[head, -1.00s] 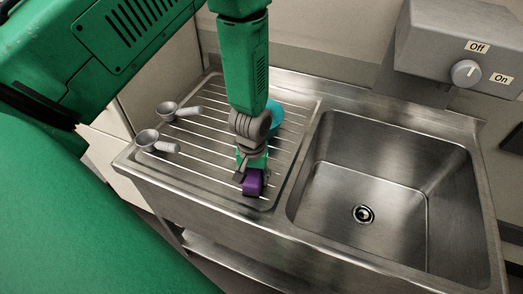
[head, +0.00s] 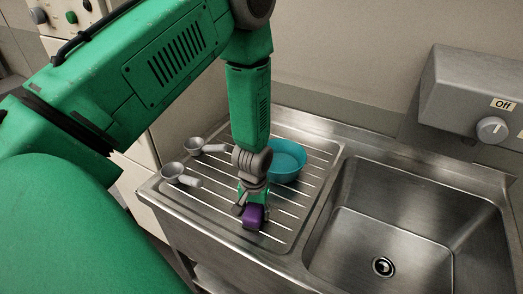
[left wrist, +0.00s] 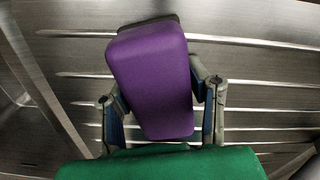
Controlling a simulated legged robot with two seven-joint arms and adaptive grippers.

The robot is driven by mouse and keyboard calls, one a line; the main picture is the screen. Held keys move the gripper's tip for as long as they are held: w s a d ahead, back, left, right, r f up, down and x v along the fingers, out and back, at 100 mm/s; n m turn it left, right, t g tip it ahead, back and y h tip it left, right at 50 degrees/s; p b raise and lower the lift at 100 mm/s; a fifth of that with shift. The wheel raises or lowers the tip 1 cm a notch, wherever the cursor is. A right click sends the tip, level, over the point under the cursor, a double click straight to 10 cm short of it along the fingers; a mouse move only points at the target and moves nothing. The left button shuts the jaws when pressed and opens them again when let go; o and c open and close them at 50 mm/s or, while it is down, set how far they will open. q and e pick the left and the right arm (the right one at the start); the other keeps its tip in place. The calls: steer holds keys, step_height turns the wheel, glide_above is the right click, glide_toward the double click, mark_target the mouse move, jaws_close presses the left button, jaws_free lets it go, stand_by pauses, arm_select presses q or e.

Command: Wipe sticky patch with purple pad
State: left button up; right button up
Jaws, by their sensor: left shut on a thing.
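The purple pad (head: 254,216) is at the front part of the ribbed drainboard (head: 225,228). My left gripper (head: 252,206) points down over the drainboard and is shut on the pad. In the left wrist view the purple pad (left wrist: 152,80) sits between the two fingers of my left gripper (left wrist: 160,105), with the metal ribs beyond it. I cannot tell whether the pad touches the drainboard. No sticky patch can be made out in either view. My right gripper is not in view.
A teal bowl (head: 287,163) stands on the drainboard behind my gripper. Two grey scoops (head: 172,171) (head: 196,145) lie at its left side. The empty sink basin (head: 400,225) is to the right. A grey box with a knob (head: 491,130) is on the wall.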

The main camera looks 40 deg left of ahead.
mark_target(285, 230)
arm_select(q)
steer(key=shift+s+a, duration=0.3)
steer(key=shift+a, duration=0.45)
steer(key=shift+w+d+p, duration=0.2)
steer(key=shift+d+p, duration=0.05)
steer(key=shift+d, duration=0.55)
steer(key=shift+w+d+p, duration=0.2)
steer(key=shift+d, duration=0.6)
steer(key=shift+w+d+r, duration=0.1)
steer(key=shift+w+d, duration=0.2)
steer(key=shift+d, duration=0.65)
steer(key=shift+w+d+r, duration=0.1)
steer(key=shift+w+d, duration=0.15)
steer(key=shift+d, duration=0.7)
steer(key=shift+d+f, duration=0.1)
steer(key=shift+w+d, duration=0.25)
steer(key=shift+d, duration=0.7)
steer(key=shift+w+d, duration=0.2)
steer(key=shift+d, duration=0.7)
